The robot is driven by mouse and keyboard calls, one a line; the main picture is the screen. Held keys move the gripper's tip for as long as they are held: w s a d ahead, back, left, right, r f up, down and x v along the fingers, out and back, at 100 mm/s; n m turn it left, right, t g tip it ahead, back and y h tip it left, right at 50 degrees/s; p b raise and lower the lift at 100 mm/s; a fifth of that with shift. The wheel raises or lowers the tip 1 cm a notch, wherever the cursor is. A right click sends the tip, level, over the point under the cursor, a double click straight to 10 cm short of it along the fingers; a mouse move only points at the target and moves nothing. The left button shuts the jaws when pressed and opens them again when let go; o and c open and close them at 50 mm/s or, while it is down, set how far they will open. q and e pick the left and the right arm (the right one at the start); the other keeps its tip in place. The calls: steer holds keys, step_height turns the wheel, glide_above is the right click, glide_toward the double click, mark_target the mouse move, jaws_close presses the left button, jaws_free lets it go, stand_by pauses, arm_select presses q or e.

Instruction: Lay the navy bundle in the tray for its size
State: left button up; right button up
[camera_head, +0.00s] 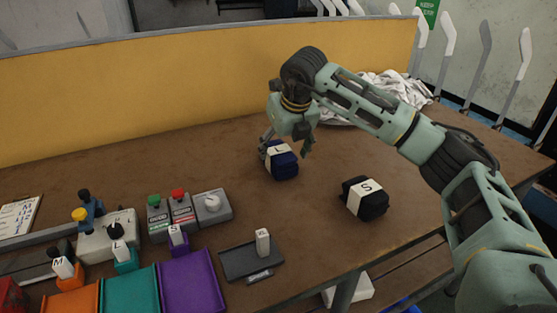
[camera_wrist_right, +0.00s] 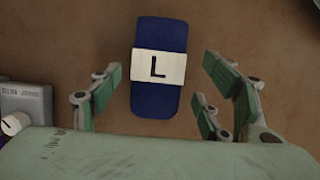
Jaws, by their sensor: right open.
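The navy bundle (camera_head: 284,168) lies on the brown table with a white band marked L. It also shows in the right wrist view (camera_wrist_right: 158,103). My right gripper (camera_head: 288,142) is open just above the bundle. In the right wrist view its fingers stand apart on either side of the bundle. Orange (camera_head: 72,301), teal (camera_head: 131,291) and purple (camera_head: 190,284) trays lie at the front left. The orange tray's tag (camera_head: 62,267) reads M. My left gripper is not in view.
A black bundle (camera_head: 365,208) with a white band marked S lies to the right. A dark stand (camera_head: 250,262), a control box (camera_head: 213,205) and a lever box (camera_head: 105,235) are near the trays. White cloth (camera_head: 400,86) lies at the back. A yellow panel (camera_head: 160,90) edges the table.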

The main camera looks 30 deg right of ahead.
mark_target(279, 151)
steer(key=x, duration=0.4)
steer(key=shift+w+a+r, duration=0.1)
steer(key=shift+w, duration=0.05)
steer(key=c, duration=1.4)
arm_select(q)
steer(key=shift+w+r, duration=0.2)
arm_select(e)
steer(key=shift+r, duration=0.1)
steer(key=shift+c, duration=0.2)
step_height(279, 151, up, 4)
steer(key=shift+r, duration=0.15)
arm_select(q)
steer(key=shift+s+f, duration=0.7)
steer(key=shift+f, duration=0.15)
arm_select(e)
steer(key=s+d+r, duration=0.6)
steer(key=s+d, duration=0.1)
steer(key=d, duration=0.2)
steer(key=shift+r, duration=0.3)
